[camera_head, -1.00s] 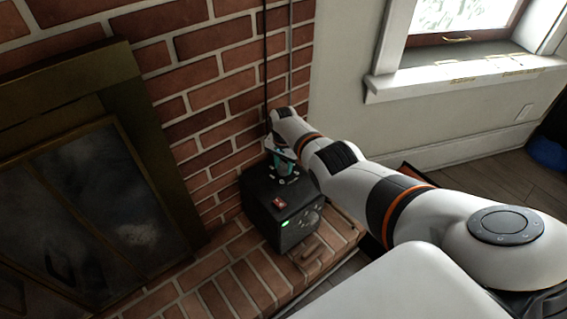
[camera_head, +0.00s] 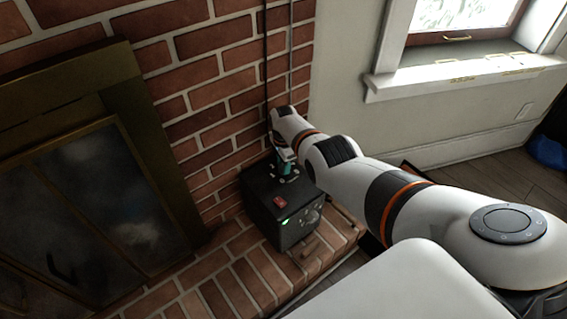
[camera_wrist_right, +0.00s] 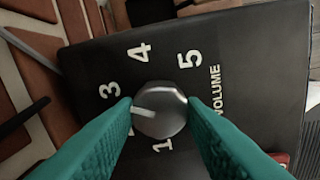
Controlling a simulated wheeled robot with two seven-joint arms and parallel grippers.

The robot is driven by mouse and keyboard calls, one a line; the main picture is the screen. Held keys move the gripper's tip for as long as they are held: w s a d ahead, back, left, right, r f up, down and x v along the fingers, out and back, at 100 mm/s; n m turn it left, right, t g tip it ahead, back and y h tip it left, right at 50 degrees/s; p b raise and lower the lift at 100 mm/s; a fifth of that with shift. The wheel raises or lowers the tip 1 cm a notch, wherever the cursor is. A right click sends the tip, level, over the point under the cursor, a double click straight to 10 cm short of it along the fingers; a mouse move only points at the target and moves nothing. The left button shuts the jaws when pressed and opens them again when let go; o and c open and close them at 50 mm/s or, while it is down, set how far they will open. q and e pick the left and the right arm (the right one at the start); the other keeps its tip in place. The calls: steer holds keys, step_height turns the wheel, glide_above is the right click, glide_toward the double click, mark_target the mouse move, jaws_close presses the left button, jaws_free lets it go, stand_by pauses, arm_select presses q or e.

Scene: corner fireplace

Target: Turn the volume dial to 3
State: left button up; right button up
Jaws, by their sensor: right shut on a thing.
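The black box (camera_head: 268,205) with the volume dial stands on the brick hearth. The dial (camera_wrist_right: 160,108) is a grey knob with a white pointer, on a black face marked VOLUME. The pointer aims left in the right wrist view, just below the 3 (camera_wrist_right: 110,90), where a number is mostly hidden by a finger. The 4, 5 and 1 also show. My right gripper (camera_wrist_right: 161,104) has teal fingers on both sides of the dial, shut on it. In the head view the right gripper (camera_head: 286,166) is above the box top. My left gripper is out of view.
A red switch (camera_head: 280,202) is on the box top near its front edge. A brick wall (camera_head: 205,95) stands close behind, with thin cables running down it. A fireplace (camera_head: 90,190) is at left and a window (camera_head: 455,50) at upper right.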

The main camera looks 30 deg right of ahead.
steer(key=shift+d+r, duration=0.1)
steer(key=o, duration=1)
